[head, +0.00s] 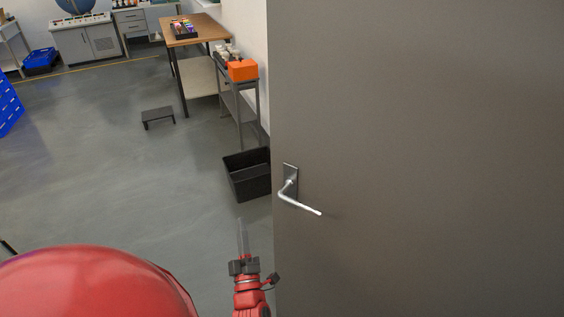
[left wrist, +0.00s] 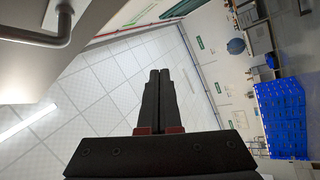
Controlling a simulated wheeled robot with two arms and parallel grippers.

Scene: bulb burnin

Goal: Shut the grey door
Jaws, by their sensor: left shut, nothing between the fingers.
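The grey door (head: 420,130) fills the right half of the head view, its free edge running down the middle. A silver lever handle (head: 298,202) sits on a dark plate near that edge. The handle also shows at the top left of the left wrist view (left wrist: 40,38). My left gripper (head: 243,225) is shut and empty, pointing up the picture, below and to the left of the handle and apart from it. Its closed fingers show in the left wrist view (left wrist: 160,75). My right gripper is not in view. The door's hinge side is out of view.
A black bin (head: 247,175) stands on the floor beside the door edge, below a narrow shelf with an orange box (head: 242,70). A wooden table (head: 190,38) and a low black stool (head: 158,115) are farther back. Blue crates (head: 8,105) stand at left. Mid-floor is clear.

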